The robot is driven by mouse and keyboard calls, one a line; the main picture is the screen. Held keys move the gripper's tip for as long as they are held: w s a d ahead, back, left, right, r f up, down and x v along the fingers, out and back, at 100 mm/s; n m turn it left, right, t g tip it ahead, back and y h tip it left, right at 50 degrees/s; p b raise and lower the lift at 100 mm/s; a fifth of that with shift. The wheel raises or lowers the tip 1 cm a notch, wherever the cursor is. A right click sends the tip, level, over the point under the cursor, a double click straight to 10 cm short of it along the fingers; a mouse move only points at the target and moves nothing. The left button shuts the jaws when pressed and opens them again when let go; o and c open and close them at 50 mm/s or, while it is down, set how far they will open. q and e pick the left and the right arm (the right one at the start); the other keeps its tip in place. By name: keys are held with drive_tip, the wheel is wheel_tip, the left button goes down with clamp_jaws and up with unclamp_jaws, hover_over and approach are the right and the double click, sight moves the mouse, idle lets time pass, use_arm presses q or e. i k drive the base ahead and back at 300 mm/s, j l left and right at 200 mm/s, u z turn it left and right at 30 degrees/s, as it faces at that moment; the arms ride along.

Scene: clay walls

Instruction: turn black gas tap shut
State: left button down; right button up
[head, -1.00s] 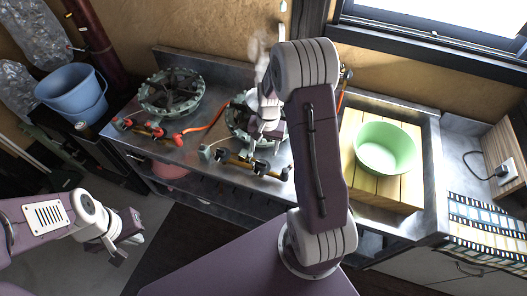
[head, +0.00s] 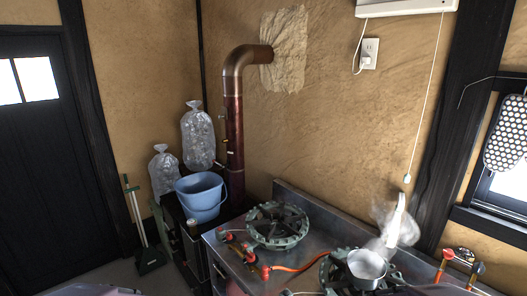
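A tap-like fitting with a dark handle (head: 477,269) stands at the lower right, by the wall behind the stove counter. A similar fitting with a red handle (head: 447,254) stands just left of it. Both are small and cut off low, so I cannot tell whether the dark one is the black gas tap or how it is set. The left gas burner (head: 277,226) has red-handled taps (head: 247,252) at its front and an orange hose (head: 300,266). The right burner's front is below the picture. Neither gripper shows in the head view.
A steaming metal pot (head: 367,266) sits on the right burner (head: 335,275). A blue bucket (head: 202,198) stands left of the metal counter (head: 300,200), near a stovepipe (head: 234,130) and bags (head: 197,135). A pull cord (head: 424,90) hangs at the right.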

sight(479, 269)
drive_tip(key=k+j+z, duration=0.1)
drive_tip(key=z, duration=1.55)
drive_tip(key=k+l, duration=0.1)
